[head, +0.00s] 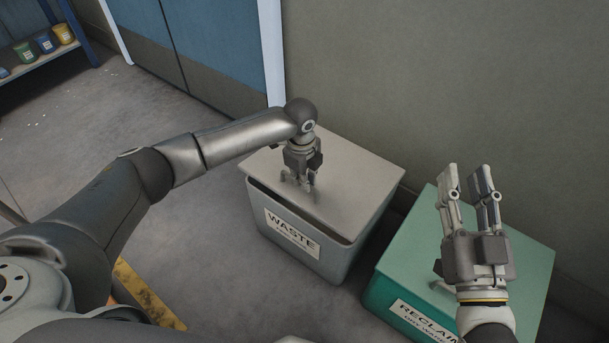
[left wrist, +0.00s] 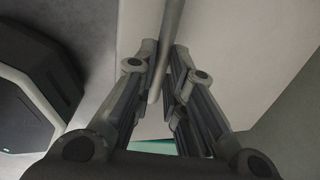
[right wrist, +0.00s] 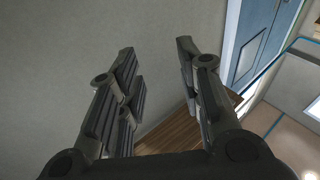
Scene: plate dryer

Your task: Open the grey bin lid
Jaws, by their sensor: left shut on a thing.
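The grey bin (head: 345,262) with a WASTE label stands on the floor by the wall. Its pale grey lid (head: 355,175) lies across the top, with a dark gap under its front edge. My left gripper (head: 300,186) points down over the front half of the lid. It is shut on the lid's handle, a thin grey bar (left wrist: 172,25) that runs between the fingers in the left wrist view. In the head view the fingers mostly hide the handle. My right gripper (head: 466,178) is open and empty, fingers up, above the green bin.
A green bin (head: 525,255) with a RECLAIM label stands right of the grey one, close beside it. The wall (head: 430,80) rises behind both bins. Blue doors (head: 205,40) are at the back. A shelf with several small pots (head: 24,52) is far left. Open floor lies left.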

